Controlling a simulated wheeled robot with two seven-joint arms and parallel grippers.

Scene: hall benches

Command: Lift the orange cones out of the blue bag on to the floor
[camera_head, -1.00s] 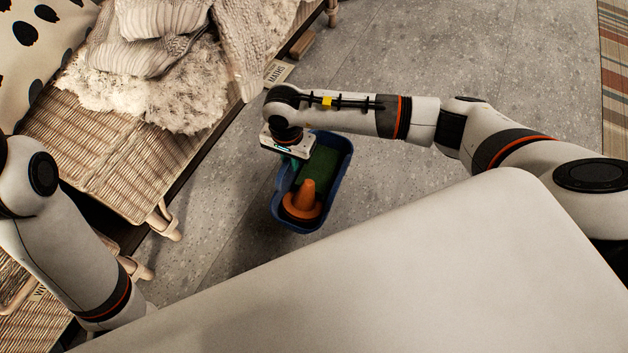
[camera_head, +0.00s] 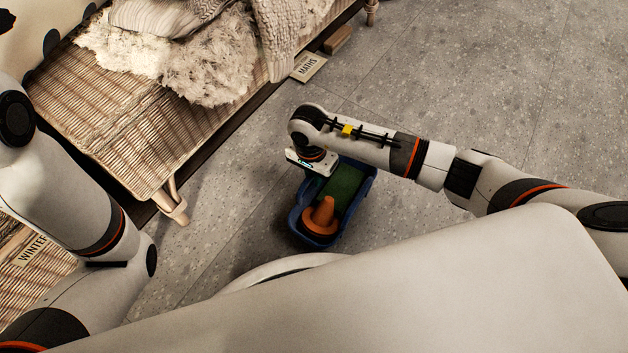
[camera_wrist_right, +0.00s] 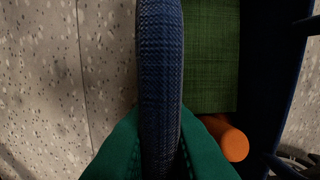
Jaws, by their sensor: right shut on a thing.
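The blue bag (camera_head: 366,193) stands open on the floor below my right arm. One orange cone (camera_head: 322,215) shows upright in its near end; an orange piece also shows inside the bag in the right wrist view (camera_wrist_right: 232,143). A flat green thing (camera_head: 343,184) fills the bag's far part, and whether more cones lie under it is hidden. My right gripper (camera_wrist_right: 160,118) has its green fingers shut on either side of the bag's blue woven rim or handle (camera_wrist_right: 160,60); I cannot tell which. My left arm shows at left, but its gripper is out of view.
A woven bench (camera_head: 125,140) with fluffy cushions runs along the left, its leg (camera_head: 170,203) near the bag. A MATHS sign (camera_head: 308,67) and a wooden block (camera_head: 338,39) lie by the bench's far part. Grey floor (camera_head: 480,90) is clear beyond and right.

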